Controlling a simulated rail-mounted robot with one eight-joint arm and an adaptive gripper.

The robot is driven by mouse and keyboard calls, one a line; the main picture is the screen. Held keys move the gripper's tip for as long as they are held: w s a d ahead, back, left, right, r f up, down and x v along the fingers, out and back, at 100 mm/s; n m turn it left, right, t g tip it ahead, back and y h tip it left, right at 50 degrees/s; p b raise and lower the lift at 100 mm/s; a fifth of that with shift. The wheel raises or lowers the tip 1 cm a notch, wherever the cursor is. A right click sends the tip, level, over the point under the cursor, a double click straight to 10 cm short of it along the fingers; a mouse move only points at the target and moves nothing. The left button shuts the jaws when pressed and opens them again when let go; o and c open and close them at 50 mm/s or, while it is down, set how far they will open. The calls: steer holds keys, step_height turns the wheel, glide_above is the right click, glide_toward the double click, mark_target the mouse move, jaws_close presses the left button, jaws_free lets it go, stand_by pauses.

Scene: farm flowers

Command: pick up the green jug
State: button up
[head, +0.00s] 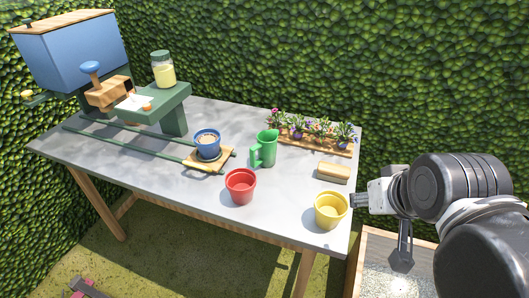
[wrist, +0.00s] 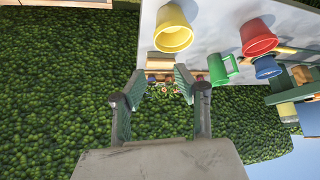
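The green jug (head: 264,149) stands upright on the grey table, right of the blue pot and behind the red pot. Its handle points left in the head view. In the wrist view the jug (wrist: 221,68) shows upside down, right of the fingers and apart from them. My gripper (head: 360,200) is at the table's right edge, by the yellow pot, well to the right of the jug. In the wrist view my gripper (wrist: 182,82) has its two fingers spread, with nothing between them.
A red pot (head: 240,187) and a yellow pot (head: 331,210) stand near the front edge. A blue pot (head: 207,143) sits on a wooden slide. A wooden block (head: 333,172) and a flower tray (head: 318,147) lie at the right. A hedge (head: 250,50) closes the back.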

steer(key=o, duration=0.7)
